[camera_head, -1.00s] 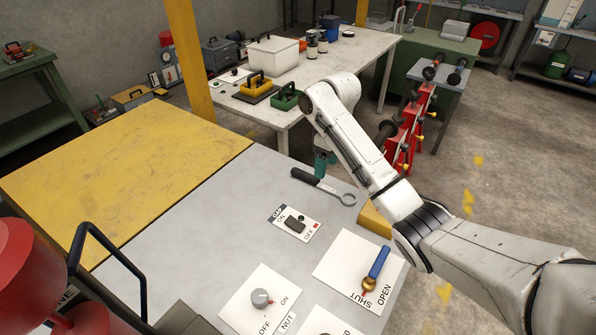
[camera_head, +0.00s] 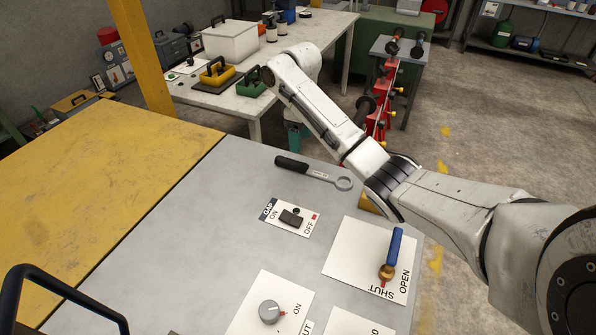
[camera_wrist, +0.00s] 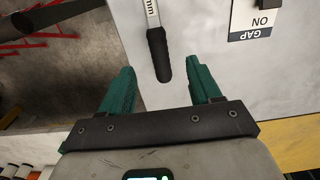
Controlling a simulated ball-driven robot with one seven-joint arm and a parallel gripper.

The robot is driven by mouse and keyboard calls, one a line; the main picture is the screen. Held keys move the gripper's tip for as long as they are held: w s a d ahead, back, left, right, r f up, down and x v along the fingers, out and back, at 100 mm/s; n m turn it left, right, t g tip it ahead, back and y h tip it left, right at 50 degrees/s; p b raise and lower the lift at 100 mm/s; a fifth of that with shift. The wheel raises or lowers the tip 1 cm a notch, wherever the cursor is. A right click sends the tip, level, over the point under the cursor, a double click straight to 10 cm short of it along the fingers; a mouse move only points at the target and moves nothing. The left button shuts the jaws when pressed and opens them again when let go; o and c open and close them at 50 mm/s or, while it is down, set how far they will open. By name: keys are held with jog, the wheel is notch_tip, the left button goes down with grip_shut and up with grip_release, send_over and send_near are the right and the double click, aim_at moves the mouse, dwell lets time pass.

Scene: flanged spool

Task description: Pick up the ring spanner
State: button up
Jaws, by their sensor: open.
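The ring spanner (camera_head: 314,174) lies flat on the grey table top near its far edge. Its black handle (camera_head: 291,163) points left and its ring end (camera_head: 344,184) points right. My gripper (camera_head: 297,134) shows as a green bit beyond the table's far edge, partly hidden by my arm. In the wrist view my green fingers (camera_wrist: 162,80) are open and empty. The spanner's black handle (camera_wrist: 159,55) lies ahead of the gap between them, its end close to the fingertips' level. The ring end is out of the wrist view.
A GAP switch plate (camera_head: 290,217) lies just in front of the spanner. A blue-handled valve (camera_head: 391,254) stands up from a SHUT/OPEN plate, and a grey knob (camera_head: 269,311) is nearer. A yellow panel (camera_head: 100,190) covers the left. Red stands (camera_head: 380,105) are beyond the table.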

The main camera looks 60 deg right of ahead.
jog(key=b, duration=0.1)
send_over(301, 163)
jog(key=f, duration=0.4)
jog(key=shift+s+a+f, duration=0.1)
jog(key=shift+a+f, duration=0.15)
jog(key=shift+a, duration=0.1)
jog(key=shift+d+f+p, duration=0.15)
jog(key=shift+f, duration=1.35)
jog(key=shift+d+f+p, duration=0.1)
jog(key=shift+f+p, duration=0.05)
jog(key=shift+f, duration=1.35)
jog(key=shift+c, duration=0.4)
jog(key=shift+r, duration=0.1)
grip_shut()
